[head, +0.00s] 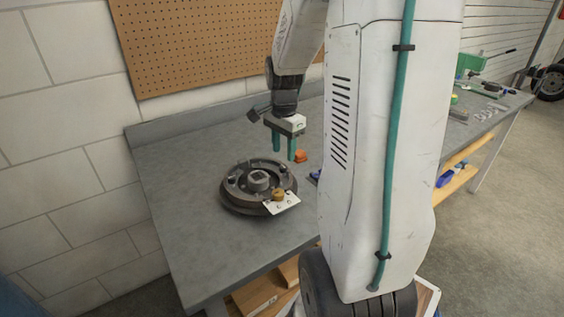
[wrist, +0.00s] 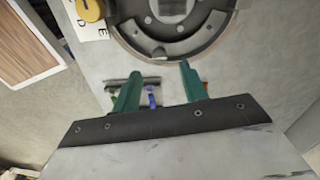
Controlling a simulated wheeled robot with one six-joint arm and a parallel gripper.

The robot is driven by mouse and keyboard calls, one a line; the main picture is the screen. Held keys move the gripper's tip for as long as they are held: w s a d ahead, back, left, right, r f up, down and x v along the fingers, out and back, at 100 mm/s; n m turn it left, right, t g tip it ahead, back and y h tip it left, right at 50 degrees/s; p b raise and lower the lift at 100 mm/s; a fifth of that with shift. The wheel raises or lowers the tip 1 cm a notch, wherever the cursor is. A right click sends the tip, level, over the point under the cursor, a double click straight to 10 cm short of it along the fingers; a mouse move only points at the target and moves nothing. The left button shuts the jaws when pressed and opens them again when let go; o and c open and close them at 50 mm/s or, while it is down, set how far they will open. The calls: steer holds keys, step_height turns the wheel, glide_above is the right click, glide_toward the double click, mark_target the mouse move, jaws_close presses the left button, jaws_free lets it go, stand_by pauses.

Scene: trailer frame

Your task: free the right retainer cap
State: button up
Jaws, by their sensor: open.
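A round dark brake assembly (head: 232,200) lies flat on the grey bench, with curved shoes around a central hub (head: 258,181). Small dark round parts sit on its left and right sides; the right one (head: 284,168) may be the right retainer cap, but it is too small to be sure. The wrist view shows part of the assembly (wrist: 185,45) at the top, with a small dark part (wrist: 158,52) on its rim. My gripper (head: 281,160) points down above the back right of the assembly, green fingers apart and empty. Its fingers also show in the wrist view (wrist: 160,70).
A brass-yellow round piece (head: 278,193) rests on a white lettered card (head: 288,203) at the assembly's front right. An orange object (head: 300,156) and a blue item (head: 315,175) lie to the right. The bench's left side (head: 175,195) is clear. A pegboard (head: 200,45) hangs behind.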

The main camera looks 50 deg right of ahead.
mark_target(283, 166)
step_height(283, 166, down, 5)
steer(key=shift+f, duration=0.1)
stand_by(0.3)
jaws_close()
